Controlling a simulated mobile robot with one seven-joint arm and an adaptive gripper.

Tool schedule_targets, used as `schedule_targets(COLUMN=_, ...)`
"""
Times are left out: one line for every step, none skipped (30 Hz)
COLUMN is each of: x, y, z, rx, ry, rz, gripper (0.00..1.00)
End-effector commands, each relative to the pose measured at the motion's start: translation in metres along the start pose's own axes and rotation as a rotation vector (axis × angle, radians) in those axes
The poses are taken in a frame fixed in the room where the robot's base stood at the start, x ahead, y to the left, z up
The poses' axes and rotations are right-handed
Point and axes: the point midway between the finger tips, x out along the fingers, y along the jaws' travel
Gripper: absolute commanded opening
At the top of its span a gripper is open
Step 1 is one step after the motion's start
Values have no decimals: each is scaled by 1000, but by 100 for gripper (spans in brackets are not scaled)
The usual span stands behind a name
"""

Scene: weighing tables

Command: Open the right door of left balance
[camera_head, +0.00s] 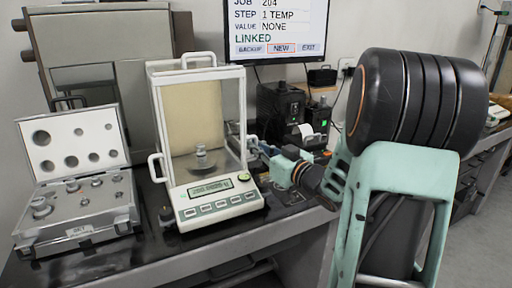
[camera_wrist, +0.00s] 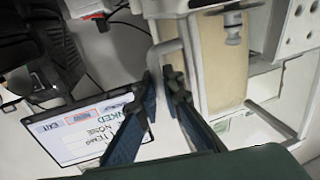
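The left balance (camera_head: 210,193) is a white-framed glass case with a keypad base, standing on the dark table. A small metal weight (camera_head: 202,160) stands inside it; a metal part also shows inside the case in the wrist view (camera_wrist: 233,25). My gripper (camera_head: 256,150) is at the right side of the case, by the right door handle. In the wrist view, the pale bent handle (camera_wrist: 170,47) runs between the two dark fingers of my gripper (camera_wrist: 163,78). The fingers are close on either side of it and look shut on it. The right door looks closed.
An open case of weights (camera_head: 75,212) stands left of the balance. A monitor (camera_head: 280,30) is behind to the right, with a black printer (camera_head: 310,125) below it. Cables hang near the printer. My arm covers the table's right part.

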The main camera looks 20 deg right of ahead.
Motion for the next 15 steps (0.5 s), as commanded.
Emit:
schedule_targets(x=0, y=0, z=0, rx=0, ry=0, rz=0, gripper=0)
schedule_targets(x=0, y=0, z=0, rx=0, ry=0, rz=0, gripper=0)
schedule_targets(x=0, y=0, z=0, rx=0, ry=0, rz=0, gripper=0)
schedule_targets(x=0, y=0, z=0, rx=0, ry=0, rz=0, gripper=0)
schedule_targets(x=0, y=0, z=0, rx=0, ry=0, rz=0, gripper=0)
schedule_targets(x=0, y=0, z=0, rx=0, ry=0, rz=0, gripper=0)
schedule_targets(x=0, y=0, z=0, rx=0, ry=0, rz=0, gripper=0)
schedule_targets(x=1, y=0, z=0, rx=0, ry=0, rz=0, gripper=0)
schedule_targets(x=4, y=1, z=0, rx=0, ry=0, rz=-1, gripper=0)
schedule_targets(x=7, y=1, z=0, rx=0, ry=0, rz=-1, gripper=0)
schedule_targets(x=10, y=2, z=-1, rx=-1, ry=0, rz=-1, gripper=0)
schedule_targets(x=16, y=3, z=0, rx=0, ry=0, rz=-1, gripper=0)
schedule_targets(x=21, y=4, z=0, rx=0, ry=0, rz=-2, gripper=0)
schedule_targets(x=25, y=5, z=0, rx=0, ry=1, rz=-3, gripper=0)
schedule_targets(x=31, y=6, z=-1, rx=-1, ry=0, rz=-2, gripper=0)
